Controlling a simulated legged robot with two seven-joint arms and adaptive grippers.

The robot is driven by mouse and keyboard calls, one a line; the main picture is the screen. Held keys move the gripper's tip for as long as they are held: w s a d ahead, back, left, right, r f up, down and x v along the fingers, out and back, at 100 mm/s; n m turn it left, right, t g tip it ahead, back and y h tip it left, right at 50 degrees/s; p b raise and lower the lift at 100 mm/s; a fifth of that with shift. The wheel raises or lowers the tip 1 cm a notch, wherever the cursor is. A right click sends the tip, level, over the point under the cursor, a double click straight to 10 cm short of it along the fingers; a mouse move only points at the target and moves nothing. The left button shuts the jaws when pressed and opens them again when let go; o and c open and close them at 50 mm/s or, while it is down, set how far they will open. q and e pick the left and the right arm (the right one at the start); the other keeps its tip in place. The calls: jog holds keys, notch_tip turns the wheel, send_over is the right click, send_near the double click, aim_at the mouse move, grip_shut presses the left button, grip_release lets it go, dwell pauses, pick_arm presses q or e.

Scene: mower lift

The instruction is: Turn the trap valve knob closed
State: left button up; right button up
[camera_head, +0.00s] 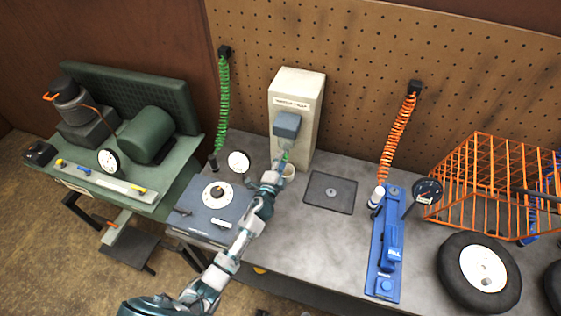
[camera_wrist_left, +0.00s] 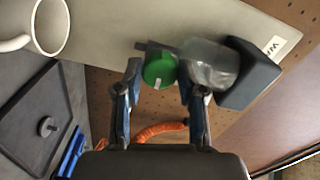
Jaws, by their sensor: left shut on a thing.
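The trap valve knob is a small green round knob (camera_wrist_left: 159,70) with a white mark. It sits beside a clear bowl (camera_wrist_left: 210,64) under a blue-grey housing (camera_head: 287,124) on the front of a pale upright box (camera_head: 297,92). My left gripper (camera_head: 282,160) reaches up to the knob from below, and the knob is mostly hidden in the head view. My right gripper is not in view.
A white cup (camera_wrist_left: 48,28) stands close to the gripper, below the knob. A dark mat (camera_head: 331,192) lies on the grey bench. A blue tool (camera_head: 384,250), a wheel (camera_head: 480,275) and an orange wire basket (camera_head: 490,190) are to the right. A green coiled hose (camera_head: 223,105) hangs left.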

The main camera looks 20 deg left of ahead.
pick_arm(q)
jog(key=shift+s+d+f+m, duration=0.1)
jog(key=shift+f+m, duration=0.15)
jog(key=shift+m, duration=0.25)
jog(key=o, duration=1.1)
jog(key=shift+r, duration=0.1)
jog(key=s, duration=1.1)
jog(key=shift+s, duration=0.35)
